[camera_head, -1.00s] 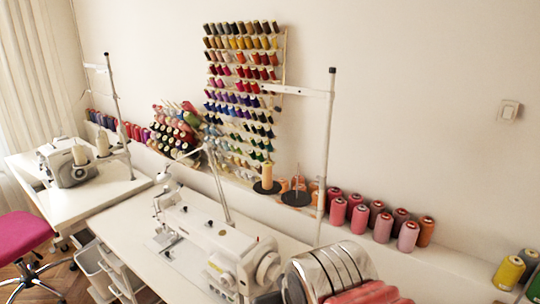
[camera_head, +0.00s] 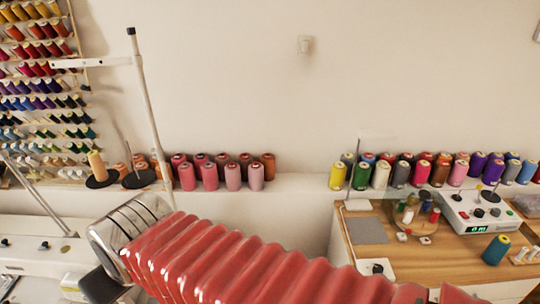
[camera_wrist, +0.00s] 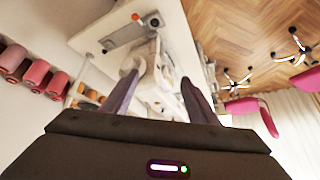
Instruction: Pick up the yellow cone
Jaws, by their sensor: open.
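A yellow cone of thread (camera_head: 338,176) stands upright on the white ledge along the wall in the head view, at the left end of a mixed-colour row, beside a green cone (camera_head: 361,176). A paler yellow-orange cone (camera_head: 97,165) stands on a black disc of the thread stand at the left. My gripper (camera_wrist: 160,77) shows in the wrist view with two dark fingers apart and nothing between them. It points toward a white sewing machine (camera_wrist: 150,75), away from the yellow cone, which I do not see in that view.
Several pink and red cones (camera_head: 232,172) stand on the ledge left of the yellow one. A wooden-topped table (camera_head: 430,250) with a control box (camera_head: 480,212) lies below it. A thread stand pole (camera_head: 150,100) rises at left. Wooden floor (camera_wrist: 240,40) shows in the wrist view.

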